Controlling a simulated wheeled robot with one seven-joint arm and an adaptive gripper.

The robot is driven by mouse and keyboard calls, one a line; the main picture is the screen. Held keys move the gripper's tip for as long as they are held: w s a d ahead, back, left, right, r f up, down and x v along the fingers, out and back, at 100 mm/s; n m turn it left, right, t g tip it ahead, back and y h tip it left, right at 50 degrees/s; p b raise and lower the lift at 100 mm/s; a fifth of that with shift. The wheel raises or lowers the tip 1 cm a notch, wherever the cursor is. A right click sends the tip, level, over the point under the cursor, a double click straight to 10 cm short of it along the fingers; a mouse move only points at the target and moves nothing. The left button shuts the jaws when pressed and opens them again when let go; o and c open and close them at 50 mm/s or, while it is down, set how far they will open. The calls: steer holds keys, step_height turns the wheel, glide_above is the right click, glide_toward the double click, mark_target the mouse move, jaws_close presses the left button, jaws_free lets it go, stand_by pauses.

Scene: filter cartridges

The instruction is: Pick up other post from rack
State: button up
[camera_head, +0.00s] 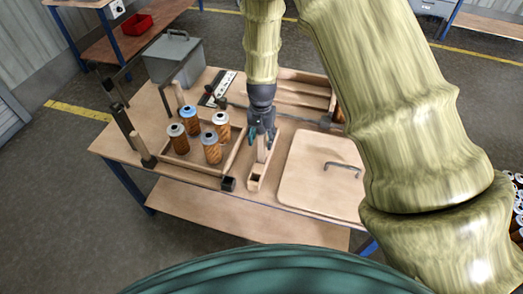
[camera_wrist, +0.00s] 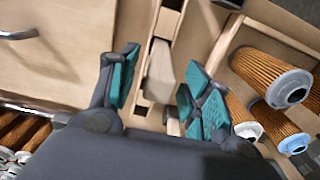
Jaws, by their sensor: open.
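A pale wooden post (camera_wrist: 160,72) stands in a narrow wooden rack (camera_wrist: 167,22) in the wrist view. My gripper (camera_wrist: 163,85) is open, with one teal finger on each side of the post; a gap shows on both sides. In the head view my gripper (camera_head: 262,135) points down over the rack (camera_head: 254,184), and the post (camera_head: 261,153) shows just below the fingers. The rack has dark open slots around the post. How deep the post sits in its slot is hidden.
A wooden tray (camera_head: 205,170) with several pleated filter cartridges (camera_head: 211,147) stands left of the rack. A flat wooden lid with a handle (camera_head: 318,180) lies close on the right. A grey bin (camera_head: 174,62) and a compartmented wooden box (camera_head: 300,90) stand behind.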

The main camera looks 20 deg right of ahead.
mark_target(262, 145)
steer(key=shift+s+f+p, duration=0.15)
steer(key=shift+f+p, duration=0.35)
steer(key=shift+f, duration=1.05)
jaws_close()
steer(key=shift+r, duration=0.2)
